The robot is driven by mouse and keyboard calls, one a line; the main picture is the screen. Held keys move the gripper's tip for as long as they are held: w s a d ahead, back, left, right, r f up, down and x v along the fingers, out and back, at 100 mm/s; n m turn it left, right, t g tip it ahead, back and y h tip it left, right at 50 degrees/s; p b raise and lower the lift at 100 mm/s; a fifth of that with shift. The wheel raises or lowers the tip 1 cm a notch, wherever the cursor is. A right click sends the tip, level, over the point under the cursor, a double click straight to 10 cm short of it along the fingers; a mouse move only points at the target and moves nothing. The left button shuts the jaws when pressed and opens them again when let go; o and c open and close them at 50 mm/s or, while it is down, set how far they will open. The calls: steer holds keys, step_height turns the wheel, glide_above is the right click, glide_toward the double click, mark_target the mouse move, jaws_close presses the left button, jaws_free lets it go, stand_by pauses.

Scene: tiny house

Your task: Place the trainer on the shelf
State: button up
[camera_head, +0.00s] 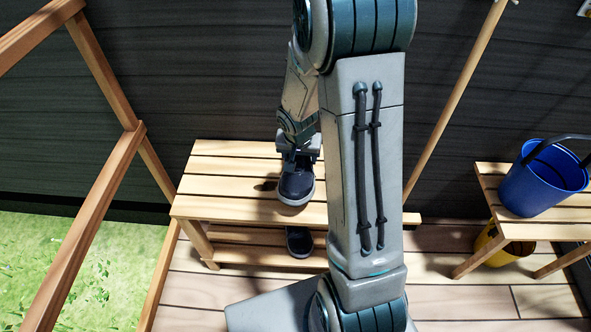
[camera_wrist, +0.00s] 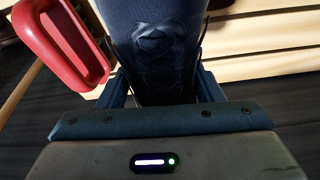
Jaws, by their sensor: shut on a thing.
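A dark blue trainer with a pale sole (camera_head: 296,183) is in my gripper (camera_head: 297,156), over the top of a slatted wooden shelf (camera_head: 225,187). The trainer's toe points toward the camera. I cannot tell whether its sole touches the slats. In the wrist view the laced trainer (camera_wrist: 160,50) sits between the two fingers of my gripper (camera_wrist: 155,88). A second dark trainer (camera_head: 299,242) is on the lower level of the shelf, partly hidden under the top. My arm hides the right part of the shelf.
A red object (camera_wrist: 62,42) is beside the trainer in the wrist view. A blue bucket (camera_head: 543,178) stands on a wooden bench (camera_head: 490,183) at the right, with a yellow bucket (camera_head: 497,246) below. A wooden railing (camera_head: 88,225) is at the left. A dark wall is behind.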

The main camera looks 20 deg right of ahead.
mark_target(298, 159)
steer(key=shift+w+a+f, duration=0.4)
steer(key=shift+f+b, duration=0.9)
steer(key=shift+f, duration=0.95)
steer(key=shift+f, duration=0.2)
steer(key=o, duration=1.2)
steer(key=shift+r, duration=0.1)
